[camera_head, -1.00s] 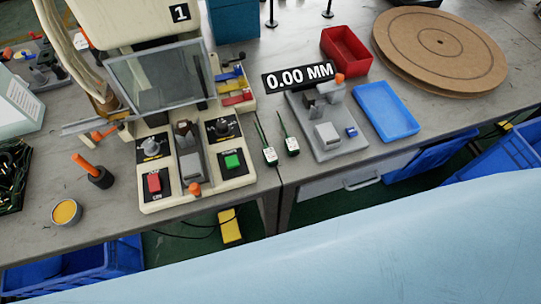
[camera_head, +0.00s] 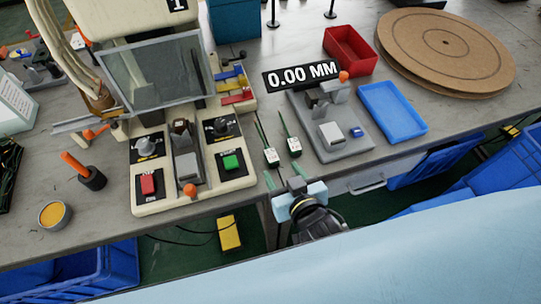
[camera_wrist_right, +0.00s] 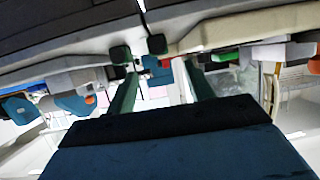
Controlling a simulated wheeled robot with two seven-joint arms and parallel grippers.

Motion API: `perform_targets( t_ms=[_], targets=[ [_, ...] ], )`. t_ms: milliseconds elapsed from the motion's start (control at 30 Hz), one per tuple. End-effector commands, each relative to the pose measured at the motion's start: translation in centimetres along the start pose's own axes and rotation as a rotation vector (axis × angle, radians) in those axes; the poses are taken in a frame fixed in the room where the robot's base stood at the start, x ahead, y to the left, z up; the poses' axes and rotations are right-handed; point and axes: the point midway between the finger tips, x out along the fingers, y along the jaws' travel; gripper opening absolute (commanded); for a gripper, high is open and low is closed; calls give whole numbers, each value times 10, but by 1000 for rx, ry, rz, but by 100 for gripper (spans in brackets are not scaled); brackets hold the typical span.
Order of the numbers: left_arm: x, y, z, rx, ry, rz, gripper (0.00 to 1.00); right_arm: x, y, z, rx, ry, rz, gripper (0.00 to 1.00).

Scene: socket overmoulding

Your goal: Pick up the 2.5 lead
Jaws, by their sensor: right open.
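Two leads lie side by side on the table between the press and the gauge, each with a thin dark green cable and a pale tagged end: the left lead (camera_head: 271,157) and the right lead (camera_head: 293,147). Their tags are too small to read, so I cannot tell which is 2.5. My right gripper (camera_head: 283,175) is open and empty at the table's front edge, just in front of the leads' near ends. In the right wrist view two dark green ends (camera_wrist_right: 121,54) (camera_wrist_right: 157,44) show beyond my open fingers. My left gripper is out of view.
The press (camera_head: 147,205) with red and green buttons stands left of the leads. The grey gauge (camera_head: 350,145) with a 0.00 MM display is close on the right. A blue tray (camera_head: 392,108), red bin (camera_head: 350,50) and cardboard discs (camera_head: 446,50) lie farther right.

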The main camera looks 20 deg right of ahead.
Motion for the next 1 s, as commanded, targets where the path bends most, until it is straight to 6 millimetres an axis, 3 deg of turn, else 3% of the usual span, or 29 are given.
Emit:
perform_targets(
  t_ms=[100, 333, 600, 900, 1000],
  targets=[
    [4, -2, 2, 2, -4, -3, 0, 18, 0, 1, 0, 0, 0, 53],
    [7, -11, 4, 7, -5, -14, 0, 33, 0, 2, 0, 0, 0, 53],
    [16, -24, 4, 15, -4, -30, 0, 71, 0, 4, -1, -1, 0, 53],
    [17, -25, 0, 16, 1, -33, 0, 77, 0, 4, 0, -2, -1, 53],
    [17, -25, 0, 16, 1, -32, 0, 77, 0, 4, 0, -2, -1, 42]
  ],
)
